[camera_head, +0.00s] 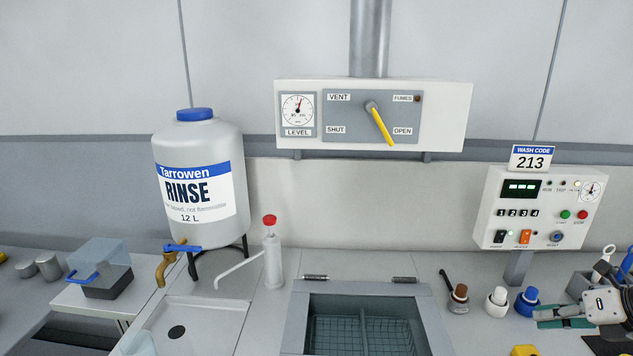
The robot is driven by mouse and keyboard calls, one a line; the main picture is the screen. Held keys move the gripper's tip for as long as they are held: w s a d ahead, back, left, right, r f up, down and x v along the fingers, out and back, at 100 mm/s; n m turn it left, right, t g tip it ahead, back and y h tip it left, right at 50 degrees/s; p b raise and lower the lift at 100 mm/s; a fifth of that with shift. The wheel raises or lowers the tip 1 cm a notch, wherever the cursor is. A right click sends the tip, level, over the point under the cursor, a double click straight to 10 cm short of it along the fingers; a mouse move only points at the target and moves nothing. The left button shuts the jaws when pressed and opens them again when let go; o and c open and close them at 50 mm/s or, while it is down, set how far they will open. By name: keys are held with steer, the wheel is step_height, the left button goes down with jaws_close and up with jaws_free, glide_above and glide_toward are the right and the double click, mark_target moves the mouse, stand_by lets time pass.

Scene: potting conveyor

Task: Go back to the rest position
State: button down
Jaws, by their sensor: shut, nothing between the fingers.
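My gripper (550,317) shows at the lower right edge of the head view, pointing left. Its fingers look closed together, with nothing seen between them. They are low over the bench, just right of a blue-capped bottle (527,301); I cannot tell whether they touch anything. The rest of my arm is cut off by the right edge.
A control box (490,222) stands behind my gripper. A white-capped bottle (496,302) and a brown-capped bottle (459,298) stand to its left. An open basin (436,322) is at front centre, and a rinse tank (237,163) stands at left.

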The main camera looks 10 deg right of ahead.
steer(key=a+r+n+g, duration=0.2)
steer(key=a+r+n, duration=0.4)
steer(key=a+n, duration=0.4)
steer(key=a+r+n+g, duration=0.2)
steer(key=a+r+n, duration=0.5)
steer(key=a, duration=0.5)
steer(key=s+a+r+n+h, duration=0.3)
steer(key=s+a+n, duration=0.7)
steer(key=n, duration=1.2)
step_height(320, 180, up, 2)
steer(key=shift+a+t+h, duration=0.4)
steer(key=shift+a, duration=0.15)
